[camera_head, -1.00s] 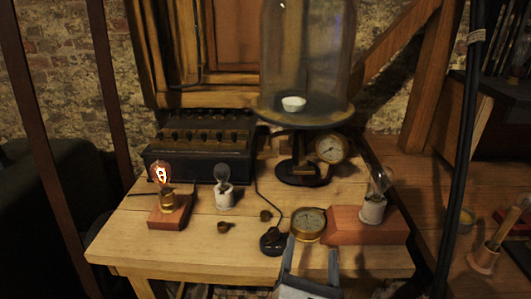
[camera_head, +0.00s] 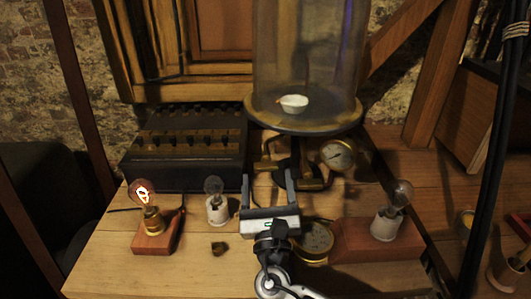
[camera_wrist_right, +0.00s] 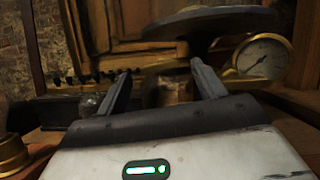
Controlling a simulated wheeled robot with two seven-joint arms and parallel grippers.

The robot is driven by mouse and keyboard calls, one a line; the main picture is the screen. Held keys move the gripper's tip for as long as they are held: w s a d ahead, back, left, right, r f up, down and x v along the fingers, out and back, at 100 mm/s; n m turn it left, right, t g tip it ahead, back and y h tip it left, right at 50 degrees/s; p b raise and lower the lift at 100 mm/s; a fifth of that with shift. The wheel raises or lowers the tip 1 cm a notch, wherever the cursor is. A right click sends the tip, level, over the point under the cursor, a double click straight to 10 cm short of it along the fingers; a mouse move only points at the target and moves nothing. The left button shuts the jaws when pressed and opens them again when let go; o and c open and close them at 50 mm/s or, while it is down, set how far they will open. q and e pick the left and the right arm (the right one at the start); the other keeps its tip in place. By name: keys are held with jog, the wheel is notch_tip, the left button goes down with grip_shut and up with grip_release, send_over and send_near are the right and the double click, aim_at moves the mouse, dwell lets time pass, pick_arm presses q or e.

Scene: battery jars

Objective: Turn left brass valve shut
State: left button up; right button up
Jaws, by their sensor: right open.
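Brass fittings (camera_head: 264,166) show under the left side of the round plate; I take them for the left brass valve, but its handle is too dark to make out. My right gripper (camera_head: 267,177) reaches in from the front with its two fingers apart, pointing at these fittings. In the right wrist view, a brass part (camera_wrist_right: 170,91) shows between the open fingers (camera_wrist_right: 160,72), beyond the palm. I cannot tell whether the fingers touch it. A further brass fitting (camera_head: 318,183) lies right of the stand. My left gripper is not in view.
The plate (camera_head: 303,126) carries a glass bell jar (camera_head: 306,50) over a white dish (camera_head: 293,104). A gauge (camera_head: 338,155) is on its right. A black switch box (camera_head: 185,150), a lit bulb (camera_head: 143,193) and a white-based bulb (camera_head: 216,208) stand left.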

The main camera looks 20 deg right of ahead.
aim_at(266, 162)
jog(key=x, duration=0.4)
jog(key=shift+w+d+r+p, duration=0.1)
jog(key=shift+w+r+p, duration=0.1)
jog(key=shift+w+p, duration=0.15)
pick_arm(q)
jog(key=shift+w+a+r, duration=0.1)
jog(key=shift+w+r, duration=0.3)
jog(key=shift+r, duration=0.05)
pick_arm(e)
jog(key=shift+w+d+r, duration=0.15)
jog(key=shift+w+r, duration=0.05)
jog(key=shift+w, duration=0.5)
jog(key=shift+c, duration=0.3)
jog(key=c, duration=0.9)
jog(key=shift+f+m+b, duration=0.2)
jog(key=shift+m+b, duration=0.3)
jog(key=shift+b, duration=0.05)
jog(key=shift+c, duration=0.2)
jog(key=shift+m+h+b, duration=0.45)
jog(key=shift+m+h, duration=0.05)
jog(key=shift+h, duration=0.1)
jog(key=shift+o, duration=0.2)
jog(key=shift+r+m, duration=0.2)
jog(key=shift+m, duration=0.1)
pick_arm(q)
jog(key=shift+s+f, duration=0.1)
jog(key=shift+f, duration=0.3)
pick_arm(e)
jog(key=o, duration=1)
jog(key=shift+c, duration=0.2)
